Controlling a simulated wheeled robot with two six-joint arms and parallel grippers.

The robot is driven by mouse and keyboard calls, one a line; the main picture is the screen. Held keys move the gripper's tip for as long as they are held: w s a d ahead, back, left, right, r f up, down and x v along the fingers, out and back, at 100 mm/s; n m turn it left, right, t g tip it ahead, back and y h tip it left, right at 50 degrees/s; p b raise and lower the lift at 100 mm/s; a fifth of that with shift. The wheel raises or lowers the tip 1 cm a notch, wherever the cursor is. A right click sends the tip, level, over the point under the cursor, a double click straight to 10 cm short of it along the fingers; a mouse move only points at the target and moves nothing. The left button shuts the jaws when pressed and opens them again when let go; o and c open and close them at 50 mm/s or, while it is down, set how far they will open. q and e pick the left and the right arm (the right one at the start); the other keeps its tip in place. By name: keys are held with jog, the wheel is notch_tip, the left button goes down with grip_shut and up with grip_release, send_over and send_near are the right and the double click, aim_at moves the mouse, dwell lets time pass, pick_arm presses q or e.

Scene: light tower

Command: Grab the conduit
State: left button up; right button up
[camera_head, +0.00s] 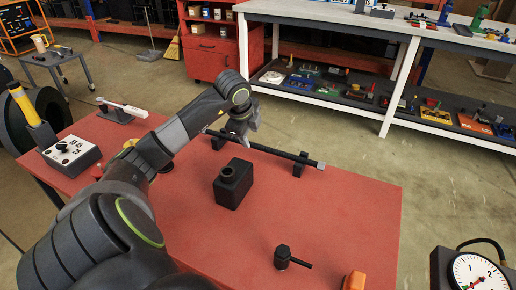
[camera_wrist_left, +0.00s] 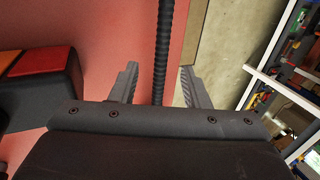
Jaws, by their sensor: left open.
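The conduit (camera_head: 275,151) is a thin black rod lying level on two small black supports near the far edge of the red table. In the left wrist view it shows as a ribbed black rod (camera_wrist_left: 165,40) running between the two fingers. My left gripper (camera_head: 240,135) is over the left half of the conduit, fingers pointing down. It is open, with one grey finger on each side of the rod in the left wrist view (camera_wrist_left: 159,67). Whether the fingers reach down around it I cannot tell. My right gripper is not in view.
On the red table (camera_head: 340,215) are a black block with a round socket (camera_head: 234,184), a black knob piece (camera_head: 283,256), an orange piece (camera_head: 354,281) and a switch box (camera_head: 72,154). A gauge (camera_head: 478,272) stands at the lower right. The table's right part is mostly clear.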

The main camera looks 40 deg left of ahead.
aim_at(256, 145)
pick_arm(q)
jog(key=x, duration=0.2)
jog(key=d+b+x, duration=0.1)
jog(key=x, duration=0.1)
jog(key=shift+w+f, duration=0.15)
jog(key=shift+w, duration=0.1)
jog(key=shift+w+a+f, duration=0.1)
jog(key=shift+w+f, duration=0.05)
jog(key=shift+f, duration=0.2)
grip_shut()
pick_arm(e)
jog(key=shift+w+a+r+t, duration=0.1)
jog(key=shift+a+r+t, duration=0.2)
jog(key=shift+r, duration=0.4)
